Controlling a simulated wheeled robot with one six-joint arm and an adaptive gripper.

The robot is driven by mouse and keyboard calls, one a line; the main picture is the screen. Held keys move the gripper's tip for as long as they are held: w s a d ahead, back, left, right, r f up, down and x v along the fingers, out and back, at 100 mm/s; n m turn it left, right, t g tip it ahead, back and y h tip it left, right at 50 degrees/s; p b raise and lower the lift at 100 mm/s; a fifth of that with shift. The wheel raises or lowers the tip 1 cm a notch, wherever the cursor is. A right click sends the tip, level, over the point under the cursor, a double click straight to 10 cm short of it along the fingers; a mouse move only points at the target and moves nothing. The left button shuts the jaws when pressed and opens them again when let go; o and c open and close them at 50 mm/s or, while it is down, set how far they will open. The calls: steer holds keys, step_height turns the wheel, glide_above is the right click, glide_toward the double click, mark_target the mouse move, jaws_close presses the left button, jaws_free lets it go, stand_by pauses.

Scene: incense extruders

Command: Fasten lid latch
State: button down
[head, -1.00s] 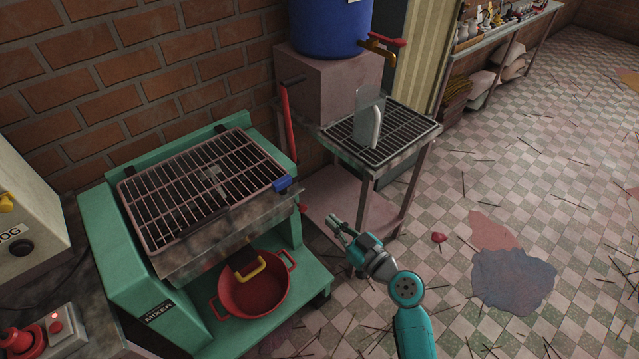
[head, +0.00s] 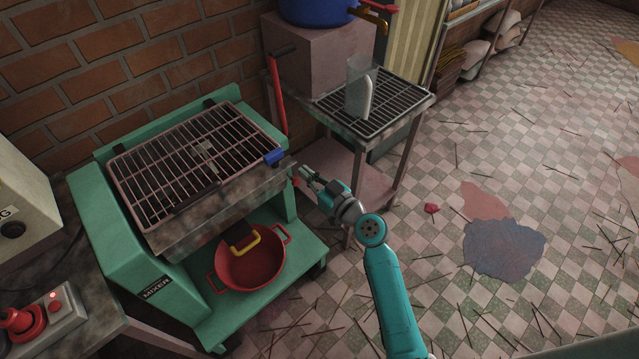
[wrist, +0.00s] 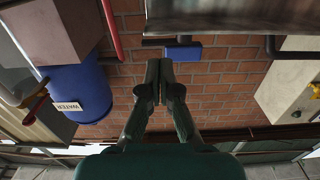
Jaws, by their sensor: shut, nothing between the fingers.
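The green mixer (head: 125,240) has a barred metal lid (head: 192,160) lying down over its trough. A blue latch handle (head: 274,157) sits at the lid's front right corner. It also shows in the wrist view as a blue block (wrist: 182,53) just beyond and right of my fingertips. My gripper (head: 304,172) is just right of the latch in the head view, apart from it as far as I can tell. In the wrist view the fingers of my gripper (wrist: 158,66) are together and empty.
A red lever (head: 277,105) stands behind the latch. A grated metal table (head: 410,100) holding a clear jug (head: 357,92) is to the right. A red pot (head: 250,268) sits on the mixer's lower shelf. A control box with a red joystick (head: 18,325) is at left.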

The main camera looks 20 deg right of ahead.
mark_target(288, 150)
steer(key=x, duration=0.6)
steer(key=shift+w+d+n+g+y, duration=0.15)
steer(key=shift+n+g+y, duration=0.15)
steer(key=shift+n+y, duration=0.3)
steer(key=shift+w+d+n+g+y, duration=0.15)
steer(key=shift+n+g+y, duration=0.1)
steer(key=shift+y, duration=0.25)
steer(key=shift+w+n+g+y, duration=0.15)
steer(key=shift+n+y, duration=0.1)
steer(key=shift+y, duration=0.25)
steer(key=n+g+y, duration=0.1)
steer(key=w+n+g+y, duration=0.1)
steer(key=y, duration=0.1)
steer(key=shift+w+d+n, duration=0.1)
steer(key=shift+d+n, duration=0.05)
steer(key=shift+n, duration=0.15)
steer(key=n+g+y, duration=0.1)
steer(key=w+n+g+y, duration=0.1)
steer(key=g+y, duration=0.1)
steer(key=shift+n, duration=0.3)
steer(key=shift+w+a+n+g+y, duration=0.1)
steer(key=shift+w+n+g+y, duration=0.2)
steer(key=shift+n+g, duration=0.4)
steer(key=shift+w+a+n+g+y, duration=0.15)
steer(key=shift+n+g+y, duration=0.25)
steer(key=shift+g, duration=0.55)
steer(key=shift+w+a+n+g+y, duration=0.1)
steer(key=shift+w+n+g+y, duration=0.1)
steer(key=shift+n+g+y, duration=0.45)
steer(key=shift+g, duration=0.3)
